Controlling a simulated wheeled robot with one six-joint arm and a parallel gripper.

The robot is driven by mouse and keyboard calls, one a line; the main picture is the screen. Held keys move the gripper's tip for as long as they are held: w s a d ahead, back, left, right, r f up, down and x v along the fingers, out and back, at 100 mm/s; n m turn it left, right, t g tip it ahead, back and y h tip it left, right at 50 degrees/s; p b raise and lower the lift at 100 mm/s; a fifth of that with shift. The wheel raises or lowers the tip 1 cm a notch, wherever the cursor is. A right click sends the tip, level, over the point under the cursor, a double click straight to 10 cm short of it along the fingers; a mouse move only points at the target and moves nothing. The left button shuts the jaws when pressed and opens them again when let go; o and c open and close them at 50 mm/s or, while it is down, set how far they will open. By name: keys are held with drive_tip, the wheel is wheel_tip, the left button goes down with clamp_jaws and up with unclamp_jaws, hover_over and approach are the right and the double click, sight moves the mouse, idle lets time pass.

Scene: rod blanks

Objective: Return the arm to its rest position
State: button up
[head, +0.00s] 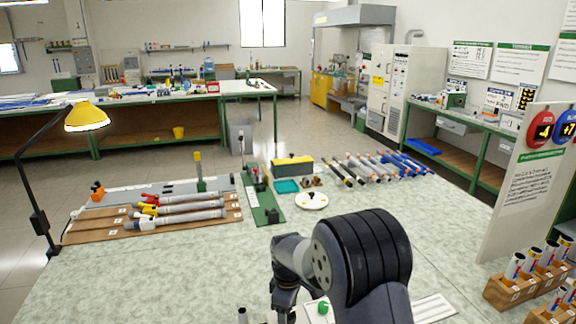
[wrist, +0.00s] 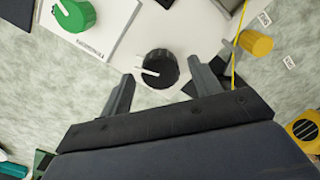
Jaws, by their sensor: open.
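My arm (head: 362,262) rises at the bottom centre of the head view, bent over the near part of the table. My gripper (wrist: 162,86) shows in the wrist view with its two dark fingers apart and nothing held between them. A black round knob with a white pointer (wrist: 158,72) lies beyond and between the fingertips; I cannot tell whether they touch it. A green knob with a white pointer (wrist: 76,14) sits on a white plate at upper left. The green knob also shows beside my arm in the head view (head: 323,308).
A wooden rack (head: 85,232) with several rods stands at left under a yellow lamp (head: 86,117). More rods lie in a row (head: 372,168) at the back. Wooden blocks with tubes (head: 513,291) and an upright sign panel (head: 520,190) stand at right. The tabletop between is mostly clear.

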drive_tip(key=shift+f, duration=0.5)
drive_tip(key=shift+r, duration=0.1)
